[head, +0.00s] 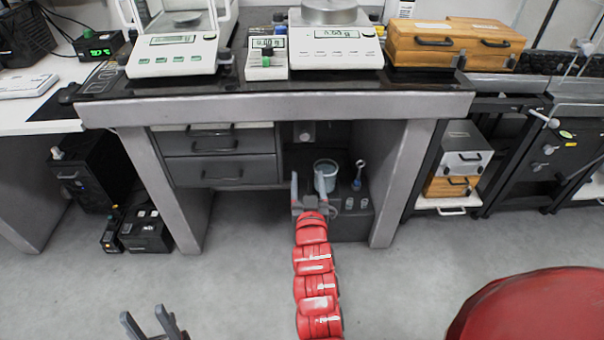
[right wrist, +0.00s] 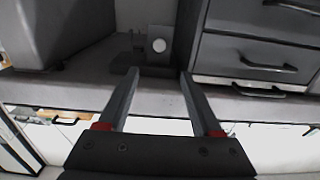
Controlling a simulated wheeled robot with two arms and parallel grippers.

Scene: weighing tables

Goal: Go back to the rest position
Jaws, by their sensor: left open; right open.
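My left gripper (head: 143,312) shows at the bottom left of the head view, low over the floor. Its two dark fingers are spread, with nothing between them. My right gripper (head: 307,180) is at the end of the red arm, in front of the kneehole under the middle weighing table (head: 280,106). Its fingers are apart and point toward the table. In the right wrist view, the right gripper (right wrist: 160,72) is open and empty. A dark fixture with a pale round face (right wrist: 158,45) shows beyond its fingertips, apart from them.
Drawers (head: 220,157) are left of the right gripper. A grey cup (head: 326,168) stands on a dark box beside it. Two balances (head: 176,55) (head: 336,47) and a wooden case (head: 455,44) are on the table. Grey floor (head: 240,270) is clear in front.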

